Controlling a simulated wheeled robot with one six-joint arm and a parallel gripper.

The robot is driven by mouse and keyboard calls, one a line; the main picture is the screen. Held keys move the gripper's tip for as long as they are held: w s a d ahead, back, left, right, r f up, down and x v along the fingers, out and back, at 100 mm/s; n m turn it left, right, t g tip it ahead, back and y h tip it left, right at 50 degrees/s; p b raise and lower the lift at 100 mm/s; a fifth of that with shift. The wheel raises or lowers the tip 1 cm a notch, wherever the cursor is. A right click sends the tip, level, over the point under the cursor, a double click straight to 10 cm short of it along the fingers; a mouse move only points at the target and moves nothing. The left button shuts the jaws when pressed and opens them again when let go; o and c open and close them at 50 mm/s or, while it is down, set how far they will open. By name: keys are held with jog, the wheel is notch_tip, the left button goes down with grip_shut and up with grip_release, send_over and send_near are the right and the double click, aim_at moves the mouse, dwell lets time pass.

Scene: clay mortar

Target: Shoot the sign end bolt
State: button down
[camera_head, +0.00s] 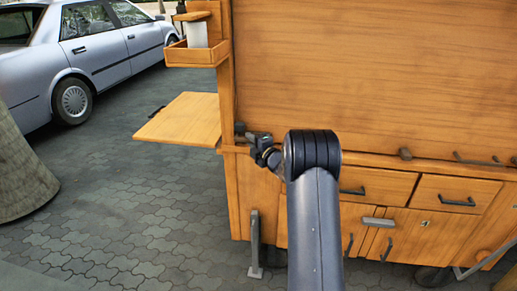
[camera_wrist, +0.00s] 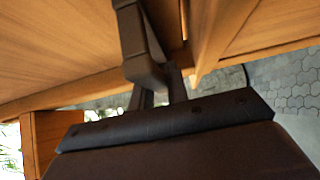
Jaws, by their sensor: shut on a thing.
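A small dark bolt (camera_head: 240,128) sits at the left end of the cart's large wooden panel, by the corner post. My gripper (camera_head: 262,142) is at that corner, at the ledge below the panel, with my arm reaching up from below. In the wrist view, my gripper (camera_wrist: 160,84) is shut on a dark metal piece (camera_wrist: 131,30) that I take for the bolt, set against the wood. The fingers cover part of it. I cannot tell how far the bolt is slid.
A fold-out wooden shelf (camera_head: 182,119) juts out left of the post, with a small box shelf (camera_head: 194,56) above it. Drawers with dark handles (camera_head: 457,202) are below right. A grey car (camera_head: 85,50) stands behind left. The paving (camera_head: 130,220) at left is mostly clear.

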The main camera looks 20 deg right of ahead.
jog(key=shift+w+a, duration=0.1)
jog(key=shift+a, duration=0.1)
jog(key=c, duration=1.4)
grip_release()
jog(key=shift+w+a, duration=0.1)
jog(key=shift+o, duration=0.2)
jog(key=s+d, duration=0.2)
jog(key=s, duration=0.8)
jog(key=shift+s+b, duration=0.35)
jog(key=shift+b, duration=0.1)
jog(key=shift+w, duration=0.1)
